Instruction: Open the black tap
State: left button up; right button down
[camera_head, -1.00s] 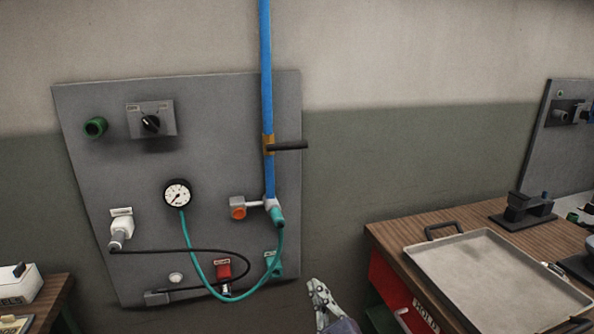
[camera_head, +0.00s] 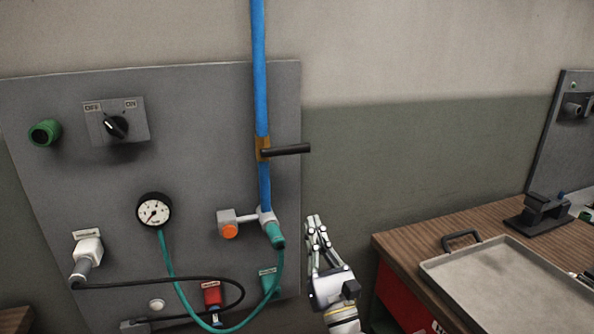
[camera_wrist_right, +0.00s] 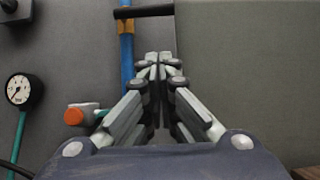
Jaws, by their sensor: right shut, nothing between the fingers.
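The black tap is a dark lever handle (camera_head: 287,150) on a brass-coloured valve body (camera_head: 263,148) on the blue vertical pipe (camera_head: 260,90). The handle points right, crosswise to the pipe, and reaches past the panel's right edge. My right gripper (camera_head: 314,220) is shut and empty, pointing up, below and slightly right of the handle and apart from it in the picture. In the right wrist view the handle (camera_wrist_right: 145,11) shows at the top, beyond the closed fingertips (camera_wrist_right: 158,62). My left gripper is not in view.
The grey panel (camera_head: 200,170) carries a gauge (camera_head: 154,211), an OFF/ON switch (camera_head: 116,126), an orange-ended fitting (camera_head: 229,230) and a teal hose (camera_head: 172,280). A wooden bench (camera_head: 400,243) with a metal tray (camera_head: 500,285) stands at right. The wall right of the handle is clear.

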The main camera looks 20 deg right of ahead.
aim_at(285, 150)
pick_arm(q)
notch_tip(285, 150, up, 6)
jog(key=p, duration=0.6)
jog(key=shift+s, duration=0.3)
pick_arm(e)
jog(key=s+r+x, duration=0.1)
jog(key=r+x, duration=0.1)
jog(key=x, duration=1.1)
jog(key=shift+s, duration=0.3)
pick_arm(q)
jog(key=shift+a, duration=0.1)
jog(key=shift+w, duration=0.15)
pick_arm(e)
jog(key=shift+r, duration=0.1)
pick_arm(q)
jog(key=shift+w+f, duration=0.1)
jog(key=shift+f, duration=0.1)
pick_arm(e)
jog(key=shift+d+r+n+y, duration=0.15)
jog(key=shift+n+y, duration=0.35)
jog(key=shift+n, duration=0.2)
pick_arm(q)
jog(key=shift+b, duration=0.3)
